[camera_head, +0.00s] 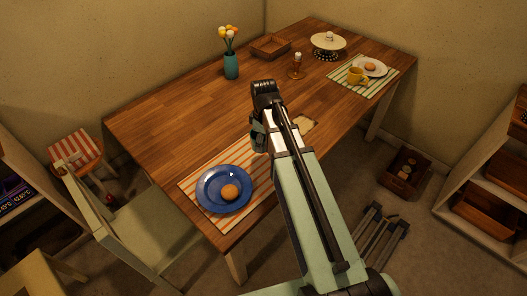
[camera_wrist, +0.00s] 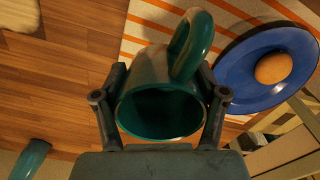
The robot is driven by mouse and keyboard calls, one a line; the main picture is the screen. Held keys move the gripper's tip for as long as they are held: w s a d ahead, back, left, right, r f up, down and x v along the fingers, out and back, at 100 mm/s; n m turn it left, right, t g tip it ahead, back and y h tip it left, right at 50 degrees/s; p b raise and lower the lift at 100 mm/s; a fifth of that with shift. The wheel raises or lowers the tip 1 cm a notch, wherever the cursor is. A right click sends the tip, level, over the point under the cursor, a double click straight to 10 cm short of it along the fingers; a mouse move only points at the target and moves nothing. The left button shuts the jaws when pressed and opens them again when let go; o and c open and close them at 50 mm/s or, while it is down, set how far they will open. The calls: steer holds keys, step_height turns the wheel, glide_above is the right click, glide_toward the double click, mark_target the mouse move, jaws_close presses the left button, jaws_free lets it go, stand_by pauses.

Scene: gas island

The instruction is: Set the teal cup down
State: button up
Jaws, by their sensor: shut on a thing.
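The teal cup (camera_wrist: 160,105) fills the middle of the wrist view, with its open mouth towards the camera and its handle at the upper right. My gripper (camera_wrist: 161,78) is shut on it, one finger on each side. In the head view, only a small part of the cup (camera_head: 257,136) shows beside my arm, over the table (camera_head: 180,115). The arm hides the rest. I cannot tell whether the cup's base touches the table or the striped mat (camera_wrist: 145,28).
A blue plate (camera_head: 207,197) with a round brown food item lies on the near striped mat. A teal vase (camera_head: 231,66) with flowers, a wooden tray (camera_head: 270,46) and a yellow cup (camera_head: 357,76) stand farther back. The table's left-middle is clear. A chair (camera_head: 145,235) stands at the near-left edge.

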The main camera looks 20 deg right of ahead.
mark_target(264, 159)
steer(key=shift+f+p, duration=0.45)
steer(key=shift+f, duration=2.85)
steer(key=shift+f, duration=0.1)
steer(key=o, duration=1.3)
step_height(264, 159, up, 12)
steer(key=shift+r+b, duration=0.15)
steer(key=shift+b, duration=1.1)
